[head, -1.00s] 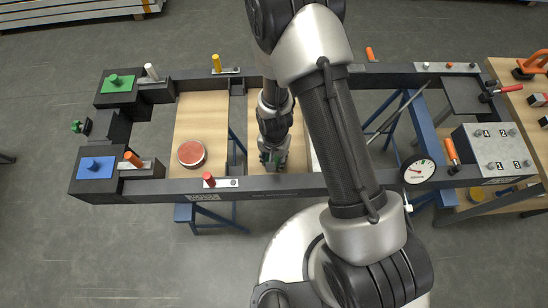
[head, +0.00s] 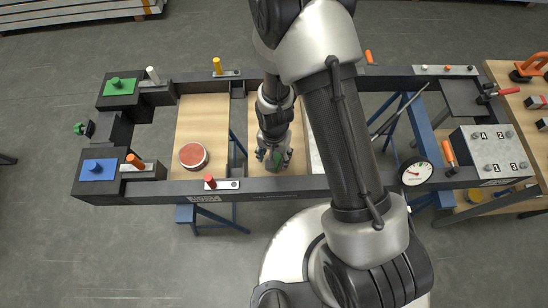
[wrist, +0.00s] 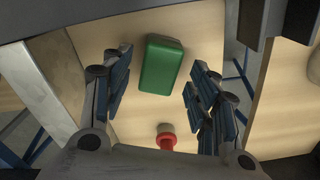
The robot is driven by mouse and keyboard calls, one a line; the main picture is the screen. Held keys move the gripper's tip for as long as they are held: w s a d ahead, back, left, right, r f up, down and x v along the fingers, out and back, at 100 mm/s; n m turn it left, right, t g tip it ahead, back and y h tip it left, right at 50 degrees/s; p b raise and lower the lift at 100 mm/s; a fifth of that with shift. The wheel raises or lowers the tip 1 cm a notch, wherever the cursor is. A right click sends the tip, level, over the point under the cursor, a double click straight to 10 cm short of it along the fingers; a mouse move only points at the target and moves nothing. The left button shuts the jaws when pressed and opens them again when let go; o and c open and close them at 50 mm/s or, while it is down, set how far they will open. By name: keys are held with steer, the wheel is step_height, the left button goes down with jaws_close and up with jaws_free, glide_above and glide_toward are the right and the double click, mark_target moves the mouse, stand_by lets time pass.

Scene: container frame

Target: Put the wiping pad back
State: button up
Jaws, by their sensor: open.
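A green rounded block (wrist: 162,65), which looks like the wiping pad, lies on the pale wooden board (wrist: 205,35) in the wrist view. My gripper (wrist: 158,78) is open, with one finger on each side of the block and a visible gap on both sides. In the head view my gripper (head: 273,157) points down over the middle board, and a bit of green (head: 287,157) shows beside its fingers. My arm hides part of that board. I cannot tell how high the fingertips are above it.
A small red knob-like thing (wrist: 166,137) shows near my palm. A red round disc (head: 193,155) lies on the left board. The dark frame (head: 250,184) surrounds the boards and carries a red peg (head: 210,181) and a dial gauge (head: 417,172).

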step_height(320, 180, up, 9)
steer(key=p, duration=0.2)
step_height(320, 180, up, 8)
steer(key=t, duration=0.1)
glide_above(279, 155)
steer(key=s+d+r+n+t, duration=0.1)
steer(key=d+r, duration=0.1)
steer(key=r, duration=0.4)
steer(key=s+d+r+n, duration=0.1)
steer(key=s+d+r, duration=0.1)
steer(key=r, duration=0.5)
steer(key=s+d+r+n+t, duration=0.2)
steer(key=s+d+r, duration=0.3)
steer(key=s+r, duration=0.6)
steer(key=shift+s+r+n+t, duration=0.15)
steer(key=shift+s+n+t, duration=0.15)
steer(key=shift+s+n, duration=0.15)
